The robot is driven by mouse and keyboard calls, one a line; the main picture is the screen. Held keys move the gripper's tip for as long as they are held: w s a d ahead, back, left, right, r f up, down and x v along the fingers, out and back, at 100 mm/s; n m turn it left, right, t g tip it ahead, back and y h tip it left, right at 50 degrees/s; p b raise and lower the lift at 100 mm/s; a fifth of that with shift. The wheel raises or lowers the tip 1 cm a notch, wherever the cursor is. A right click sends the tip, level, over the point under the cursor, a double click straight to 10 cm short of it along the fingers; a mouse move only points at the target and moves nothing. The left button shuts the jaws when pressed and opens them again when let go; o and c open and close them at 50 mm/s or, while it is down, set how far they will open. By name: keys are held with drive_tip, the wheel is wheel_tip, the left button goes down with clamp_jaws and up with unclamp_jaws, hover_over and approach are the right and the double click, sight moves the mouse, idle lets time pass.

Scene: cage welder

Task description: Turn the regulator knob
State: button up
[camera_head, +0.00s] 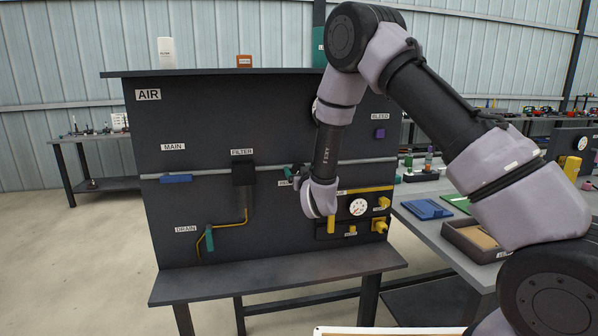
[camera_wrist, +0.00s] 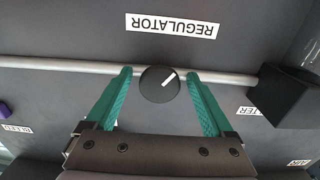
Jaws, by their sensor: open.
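My gripper (camera_wrist: 161,78) is open, with one green finger on each side of the knob and a gap visible on both sides. I cannot tell how deep the fingers reach around it. In the head view my gripper (camera_head: 289,172) is at the dark AIR panel (camera_head: 215,125); my wrist hides the knob there.
Right of my arm on the panel are a round gauge (camera_head: 358,207) and yellow fittings (camera_head: 382,203). A blue handle (camera_head: 176,179), a filter box (camera_head: 243,173) and a green drain handle (camera_head: 209,239) are to the left. A shelf (camera_head: 280,273) juts out below.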

drive_tip(key=shift+w+a, duration=0.1)
drive_tip(key=shift+w, duration=0.15)
drive_tip(key=c, duration=1.3)
drive_tip(key=shift+c, duration=0.2)
drive_tip(key=shift+n, duration=0.3)
drive_tip(key=n, duration=0.4)
drive_tip(key=shift+n, duration=0.3)
drive_tip(key=n, duration=0.5)
drive_tip(key=shift+n, duration=0.4)
